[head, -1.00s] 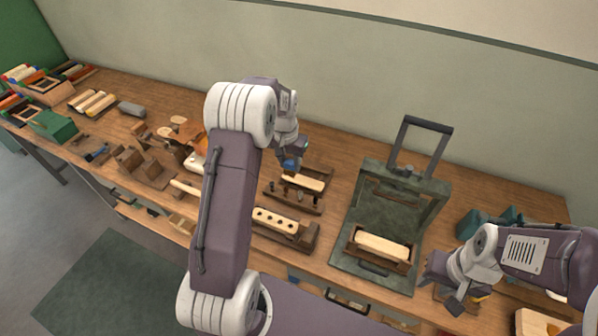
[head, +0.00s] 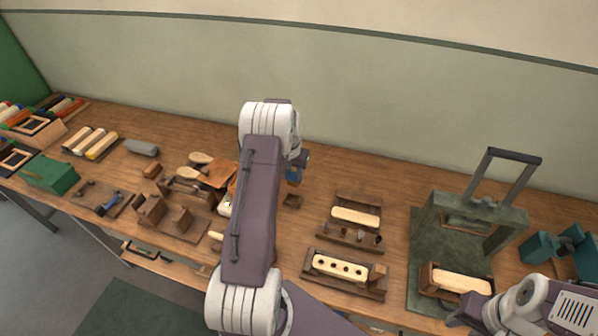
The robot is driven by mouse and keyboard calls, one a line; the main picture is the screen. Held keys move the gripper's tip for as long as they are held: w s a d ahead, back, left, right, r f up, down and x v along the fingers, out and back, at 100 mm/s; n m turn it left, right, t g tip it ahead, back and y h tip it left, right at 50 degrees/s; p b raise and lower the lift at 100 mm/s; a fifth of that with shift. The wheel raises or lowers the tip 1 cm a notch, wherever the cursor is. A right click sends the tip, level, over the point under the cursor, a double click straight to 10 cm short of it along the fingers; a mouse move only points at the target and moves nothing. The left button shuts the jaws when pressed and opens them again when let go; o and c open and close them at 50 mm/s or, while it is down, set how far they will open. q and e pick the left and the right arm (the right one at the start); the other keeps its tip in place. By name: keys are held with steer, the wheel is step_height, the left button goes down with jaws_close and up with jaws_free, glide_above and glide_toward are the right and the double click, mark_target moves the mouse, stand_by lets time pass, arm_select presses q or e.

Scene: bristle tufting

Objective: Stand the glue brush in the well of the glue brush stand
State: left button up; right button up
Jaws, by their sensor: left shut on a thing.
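My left gripper (head: 296,174) is over the bench behind my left forearm, shut on what I take to be the glue brush. The brush is mostly hidden by the gripper and too small to make out; I cannot tell its tilt. A small dark brown wooden block (head: 291,201), which looks like the glue brush stand, sits on the bench just below the gripper in the picture. Its well is too small to see clearly. The gripper looks apart from it. My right gripper (head: 468,313) is low at the right, near the front edge; its fingers are unclear.
Right of the stand are a rack with a pale block (head: 356,217) and a holder with a drilled pale block (head: 340,267). A dark green press (head: 430,235) stands farther right. Brush blanks and wooden holders (head: 175,220) lie left. Bare bench lies behind the stand.

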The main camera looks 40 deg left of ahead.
mark_target(292, 183)
arm_select(q)
steer(key=shift+a+f+b, duration=0.2)
steer(key=shift+f+b, duration=1.45)
steer(key=shift+f, duration=0.35)
steer(key=shift+d+f, duration=0.1)
steer(key=shift+f, duration=0.05)
steer(key=shift+s, duration=0.1)
steer(key=shift+f, duration=0.15)
steer(key=shift+f+b, duration=1.5)
steer(key=shift+f, duration=0.95)
steer(key=shift+f, duration=0.3)
